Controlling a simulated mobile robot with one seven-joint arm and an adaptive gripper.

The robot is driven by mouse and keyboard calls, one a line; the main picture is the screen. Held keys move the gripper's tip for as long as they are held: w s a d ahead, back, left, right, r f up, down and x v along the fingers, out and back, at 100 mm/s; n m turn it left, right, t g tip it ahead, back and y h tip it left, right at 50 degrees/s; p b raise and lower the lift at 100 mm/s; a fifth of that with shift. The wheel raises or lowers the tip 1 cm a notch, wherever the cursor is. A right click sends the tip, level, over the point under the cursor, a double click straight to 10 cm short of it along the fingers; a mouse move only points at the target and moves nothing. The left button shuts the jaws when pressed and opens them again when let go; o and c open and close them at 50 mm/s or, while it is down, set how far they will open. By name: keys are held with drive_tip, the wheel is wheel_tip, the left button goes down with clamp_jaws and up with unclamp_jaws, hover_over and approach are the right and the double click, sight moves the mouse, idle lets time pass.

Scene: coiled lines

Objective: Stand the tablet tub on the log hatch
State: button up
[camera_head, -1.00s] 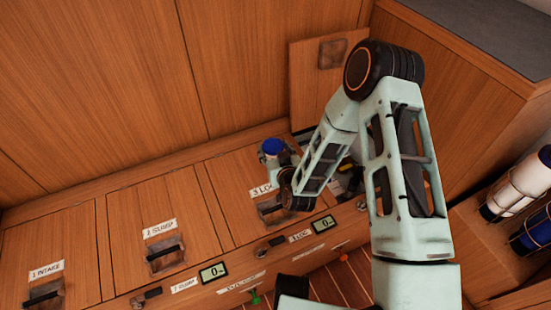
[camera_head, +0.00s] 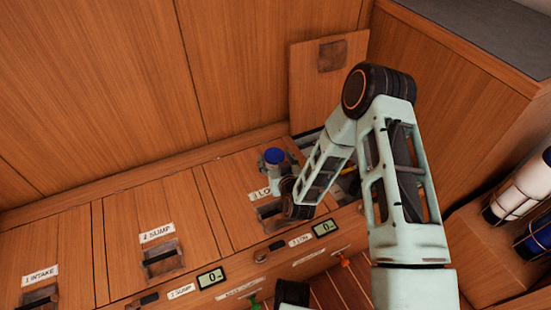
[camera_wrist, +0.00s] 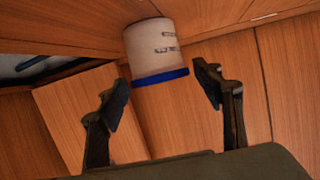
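The tablet tub (camera_wrist: 155,48), a whitish round tub with a blue lid, shows upside down in the wrist view because that camera is turned over. In the head view the tub (camera_head: 274,156) is lid up, at the back of the log hatch (camera_head: 229,187), a wooden panel labelled 3 with a dark recessed latch. It appears upright with its base on the wood, though my arm hides part of that contact. My gripper (camera_wrist: 161,76) is open, one finger on each side of the tub, with visible gaps. In the head view my arm mostly hides the gripper.
The sump hatch (camera_head: 126,215) and intake hatch (camera_head: 62,255) lie to the left. A raised wooden panel (camera_head: 312,92) leans against the back wall beside a dark opening. Bottles (camera_head: 518,195) stand in a rack at the right.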

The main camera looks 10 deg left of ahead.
drive_tip(key=shift+o, duration=0.7)
drive_tip(key=shift+r, duration=0.1)
drive_tip(key=shift+r, duration=0.15)
drive_tip(key=p+v, duration=0.3)
drive_tip(key=v, duration=0.9)
